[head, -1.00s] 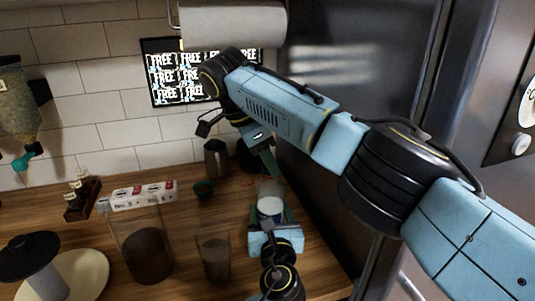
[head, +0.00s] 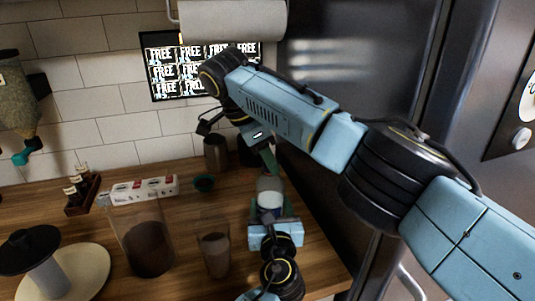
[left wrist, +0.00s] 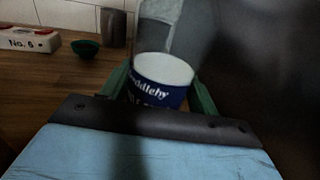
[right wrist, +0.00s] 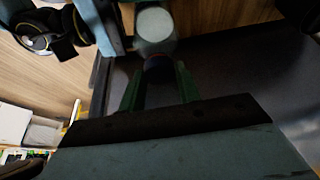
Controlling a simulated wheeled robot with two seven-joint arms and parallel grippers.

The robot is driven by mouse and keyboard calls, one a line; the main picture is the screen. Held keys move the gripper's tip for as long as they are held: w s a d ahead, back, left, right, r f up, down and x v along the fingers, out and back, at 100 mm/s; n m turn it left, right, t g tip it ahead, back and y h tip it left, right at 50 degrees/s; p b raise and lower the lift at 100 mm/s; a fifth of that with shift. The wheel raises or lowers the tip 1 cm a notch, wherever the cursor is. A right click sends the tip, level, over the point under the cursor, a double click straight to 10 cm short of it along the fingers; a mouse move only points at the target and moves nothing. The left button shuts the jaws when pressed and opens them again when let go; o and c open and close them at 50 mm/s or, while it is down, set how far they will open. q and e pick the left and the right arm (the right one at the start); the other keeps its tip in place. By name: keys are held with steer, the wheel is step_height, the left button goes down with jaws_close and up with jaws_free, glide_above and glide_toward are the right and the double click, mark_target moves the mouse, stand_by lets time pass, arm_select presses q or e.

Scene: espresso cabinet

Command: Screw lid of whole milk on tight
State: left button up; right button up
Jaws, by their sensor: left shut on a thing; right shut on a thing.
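The whole milk bottle (head: 270,201) has a pale, translucent upper part and a blue and white label. My left gripper (head: 271,216) is shut around it from the near side. In the left wrist view the bottle (left wrist: 160,90) sits between the green fingers, its top hidden. My right gripper (head: 268,162) reaches down from above, just over the bottle's upper end. In the right wrist view a dark lid (right wrist: 158,62) lies between the right gripper's green fingers, right against the pale bottle (right wrist: 154,27). Whether the lid is fully seated cannot be told.
On the wooden counter stand a clear container (head: 146,245) and a glass (head: 213,252) with dark contents, left of the bottle. A metal pitcher (head: 216,152) and green bowl (head: 204,184) are behind. A steel fridge (head: 340,70) stands close on the right.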

arm_select(q)
jaws_close()
arm_select(e)
steer(key=o, duration=0.9)
steer(key=shift+o, duration=0.2)
steer(key=shift+r, duration=2.25)
steer(key=shift+c, duration=0.4)
